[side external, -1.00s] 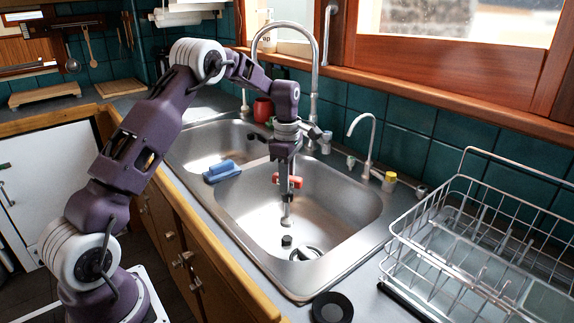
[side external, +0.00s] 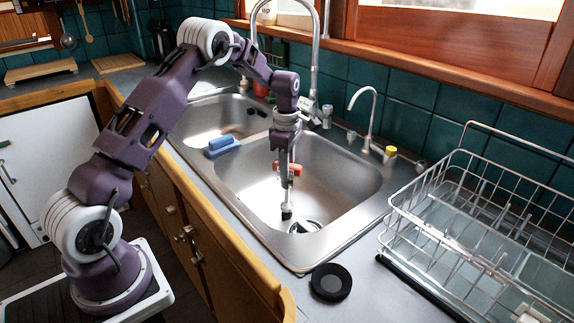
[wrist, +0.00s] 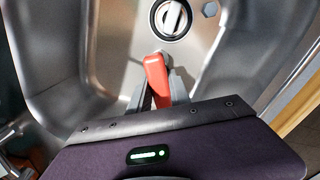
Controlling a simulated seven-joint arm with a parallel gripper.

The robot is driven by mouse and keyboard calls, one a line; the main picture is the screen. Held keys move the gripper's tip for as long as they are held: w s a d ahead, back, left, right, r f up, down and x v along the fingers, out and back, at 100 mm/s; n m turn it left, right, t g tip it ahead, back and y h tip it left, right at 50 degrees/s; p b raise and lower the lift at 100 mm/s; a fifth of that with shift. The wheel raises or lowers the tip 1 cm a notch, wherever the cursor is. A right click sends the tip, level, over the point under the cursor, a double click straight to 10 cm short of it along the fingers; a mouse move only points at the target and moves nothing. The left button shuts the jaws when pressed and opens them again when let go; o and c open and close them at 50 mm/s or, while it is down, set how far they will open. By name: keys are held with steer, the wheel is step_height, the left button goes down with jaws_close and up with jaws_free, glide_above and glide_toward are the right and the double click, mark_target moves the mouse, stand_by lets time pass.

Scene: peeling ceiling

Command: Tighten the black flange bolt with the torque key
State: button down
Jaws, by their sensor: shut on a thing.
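The torque key (side external: 290,169) has a red handle and a grey metal shaft. My gripper (side external: 285,165) is shut on it over the right sink basin, with the shaft pointing down, close to upright. In the wrist view the red part of the key (wrist: 156,78) stands out between the fingers. The black flange bolt (side external: 287,215) is a small dark piece on the basin floor beside the drain. The key's lower end is at the bolt, and whether it is seated on it cannot be told. The bolt is not clearly visible in the wrist view.
The drain (side external: 305,227) is right of the bolt; it also shows in the wrist view (wrist: 172,17). Basin walls surround the key. A blue sponge-like thing (side external: 222,146) lies on the divider. A black disc (side external: 331,282) and wire rack (side external: 480,235) are on the counter.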

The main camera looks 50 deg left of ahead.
steer(key=n, duration=1)
steer(key=shift+f, duration=0.95)
